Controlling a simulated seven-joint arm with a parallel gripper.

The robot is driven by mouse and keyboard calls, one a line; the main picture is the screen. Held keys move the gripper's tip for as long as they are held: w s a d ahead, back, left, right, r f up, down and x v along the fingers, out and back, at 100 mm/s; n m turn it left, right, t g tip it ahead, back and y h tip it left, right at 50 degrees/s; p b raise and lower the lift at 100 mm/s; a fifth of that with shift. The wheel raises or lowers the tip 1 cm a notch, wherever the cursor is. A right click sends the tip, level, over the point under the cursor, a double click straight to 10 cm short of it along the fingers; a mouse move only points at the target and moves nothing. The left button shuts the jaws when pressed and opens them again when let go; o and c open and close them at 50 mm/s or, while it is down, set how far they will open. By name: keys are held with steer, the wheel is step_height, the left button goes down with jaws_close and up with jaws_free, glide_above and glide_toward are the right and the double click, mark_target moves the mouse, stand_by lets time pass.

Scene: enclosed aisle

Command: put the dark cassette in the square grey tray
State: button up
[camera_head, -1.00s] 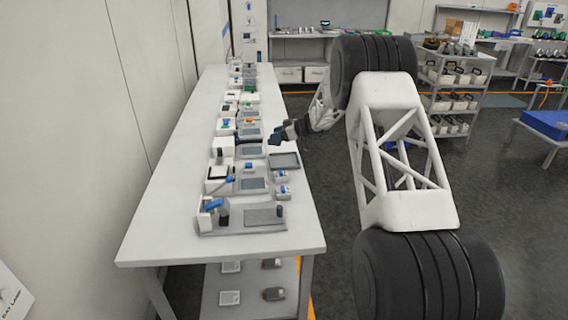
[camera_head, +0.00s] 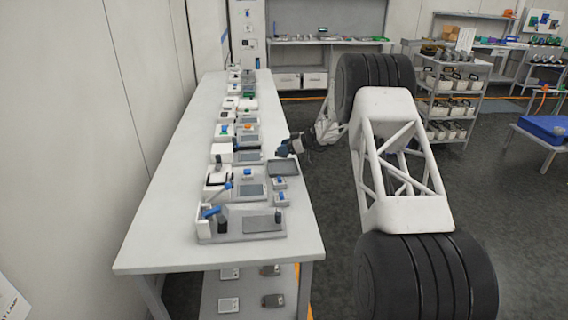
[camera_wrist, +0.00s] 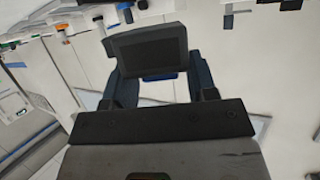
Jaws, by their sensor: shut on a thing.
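A dark cassette (camera_wrist: 150,50) is between the two fingers of my gripper (camera_wrist: 160,85) in the wrist view. The fingers are shut on its sides, and its flat dark face shows. In the head view my gripper (camera_head: 282,151) is above the right edge of the table, just behind the square grey tray (camera_head: 284,174). The tray is shallow and dark grey inside, and it looks empty. The cassette is too small to make out clearly in the head view.
A long table (camera_head: 160,235) carries a row of devices with grey plates. Two small grey-and-blue items (camera_head: 281,199) sit in front of the tray. A grey base with a blue-topped post (camera_head: 240,234) is at the near end. The table's left strip is clear.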

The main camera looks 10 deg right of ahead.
steer(key=shift+f, duration=1.65)
steer(key=shift+f, duration=1.85)
steer(key=shift+f, duration=0.15)
steer(key=o, duration=0.9)
